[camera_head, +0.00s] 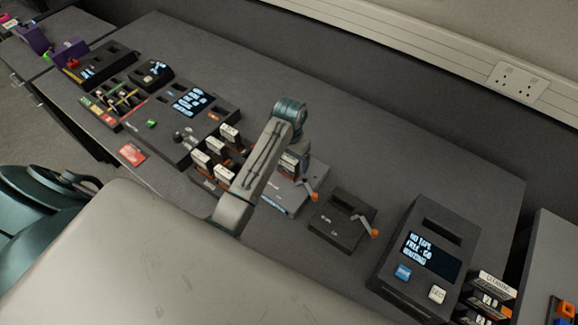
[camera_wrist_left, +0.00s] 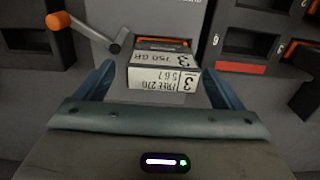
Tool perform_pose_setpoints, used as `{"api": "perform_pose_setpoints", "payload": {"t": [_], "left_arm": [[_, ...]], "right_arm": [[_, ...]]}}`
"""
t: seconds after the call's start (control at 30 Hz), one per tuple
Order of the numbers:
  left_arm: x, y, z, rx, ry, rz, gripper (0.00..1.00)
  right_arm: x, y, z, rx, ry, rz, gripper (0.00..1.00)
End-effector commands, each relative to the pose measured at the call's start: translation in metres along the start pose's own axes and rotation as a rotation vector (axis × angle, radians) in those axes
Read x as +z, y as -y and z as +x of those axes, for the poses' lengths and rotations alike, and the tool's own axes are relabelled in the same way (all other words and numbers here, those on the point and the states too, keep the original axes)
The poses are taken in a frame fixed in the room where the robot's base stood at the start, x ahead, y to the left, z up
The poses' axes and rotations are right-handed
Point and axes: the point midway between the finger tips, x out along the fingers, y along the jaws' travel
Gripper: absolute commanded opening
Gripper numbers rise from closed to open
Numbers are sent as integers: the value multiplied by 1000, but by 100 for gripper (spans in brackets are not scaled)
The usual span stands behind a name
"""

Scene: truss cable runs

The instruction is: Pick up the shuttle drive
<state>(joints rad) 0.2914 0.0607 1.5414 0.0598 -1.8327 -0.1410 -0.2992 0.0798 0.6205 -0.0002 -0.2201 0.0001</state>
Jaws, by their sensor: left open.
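A drive (camera_wrist_left: 163,76) with a white label reading "3", "750 GB" and "FREE 270" sits upright in a grey dock (camera_wrist_left: 150,16) in the left wrist view. I take it as the shuttle drive, though no such name shows. In the head view the drive (camera_head: 290,161) is partly hidden by my left arm. My left gripper (camera_wrist_left: 160,70) is open, with one finger on each side of the drive and apparent gaps between. The fingertips are hidden in the head view. My right gripper is not in view.
A crank with an orange knob (camera_wrist_left: 58,20) stands close beside the dock. Several labelled drives (camera_head: 212,155) stand in a rack to the left. A dark crank box (camera_head: 343,218) and a screen unit (camera_head: 428,250) are to the right. The bench behind is clear.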

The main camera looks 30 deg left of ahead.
Motion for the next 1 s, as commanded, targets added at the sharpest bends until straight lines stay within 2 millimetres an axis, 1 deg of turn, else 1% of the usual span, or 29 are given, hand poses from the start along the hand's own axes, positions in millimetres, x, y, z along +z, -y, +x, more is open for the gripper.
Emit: {"api": "perform_pose_setpoints", "payload": {"t": [0.03,0.1,0.2,0.3,0.5,0.57,0.6,0.67,0.7,0.8,0.83,0.87,1.0], "left_arm": [[2,2,3,0,6,0,89],[3,3,15,1,5,0,89],[2,2,27,1,4,0,89],[2,2,32,1,1,0,89],[2,2,34,0,0,0,89],[2,2,34,0,0,0,77],[2,2,33,0,0,0,69],[2,2,33,0,0,0,58],[2,2,33,0,0,0,50],[2,2,33,0,0,0,31],[1,2,32,0,-1,0,31],[1,2,32,0,-1,0,26],[1,2,32,0,-2,0,26]], "right_arm": [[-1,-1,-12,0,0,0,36],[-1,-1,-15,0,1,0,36],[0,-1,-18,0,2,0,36],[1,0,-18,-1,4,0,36],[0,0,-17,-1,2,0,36],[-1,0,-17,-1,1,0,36],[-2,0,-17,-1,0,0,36],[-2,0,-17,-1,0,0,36],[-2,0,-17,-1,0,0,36],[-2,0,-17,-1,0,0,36],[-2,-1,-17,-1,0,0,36],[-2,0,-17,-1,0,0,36],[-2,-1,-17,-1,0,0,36]]}}
